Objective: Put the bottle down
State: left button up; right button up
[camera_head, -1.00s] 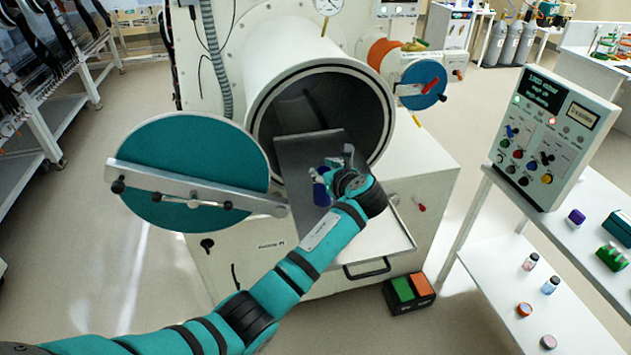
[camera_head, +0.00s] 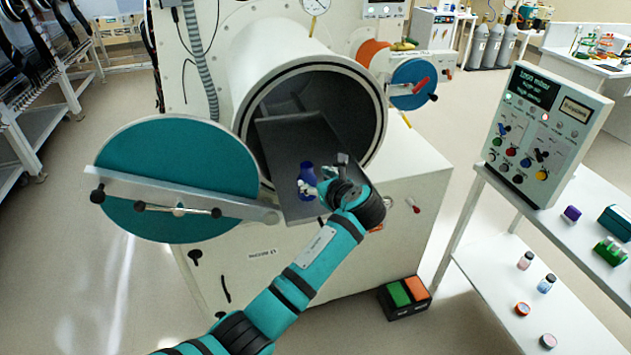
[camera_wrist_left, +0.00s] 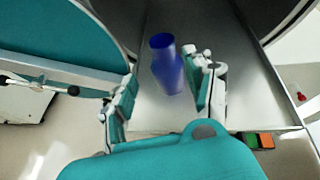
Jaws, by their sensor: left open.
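A blue bottle (camera_head: 306,173) stands on the dark metal tray (camera_head: 282,140) that sticks out of the round chamber opening. It also shows in the left wrist view (camera_wrist_left: 168,68), where it looks upright. My left gripper (camera_head: 324,178) is at the bottle, coming from the front right. In the left wrist view its two fingers (camera_wrist_left: 166,86) are spread apart, with the bottle between and slightly beyond them. The bottle is closer to the right finger; I cannot tell whether they touch. My right gripper is not in view.
The open teal chamber door (camera_head: 175,165) stands left of the tray. The chamber's rim (camera_head: 380,110) surrounds the tray's far end. A control box (camera_head: 545,130) and a white shelf cart (camera_head: 500,275) stand at the right. A green and orange pedal box (camera_head: 405,297) is on the floor.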

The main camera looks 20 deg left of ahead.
pick_arm(q)
jog(key=b+v, duration=0.2)
jog(key=v, duration=0.9)
jog(key=shift+s+d, duration=0.15)
jog(key=shift+d, duration=0.05)
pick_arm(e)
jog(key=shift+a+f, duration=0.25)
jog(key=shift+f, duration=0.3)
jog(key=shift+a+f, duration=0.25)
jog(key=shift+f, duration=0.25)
pick_arm(q)
jog(key=shift+r, duration=0.1)
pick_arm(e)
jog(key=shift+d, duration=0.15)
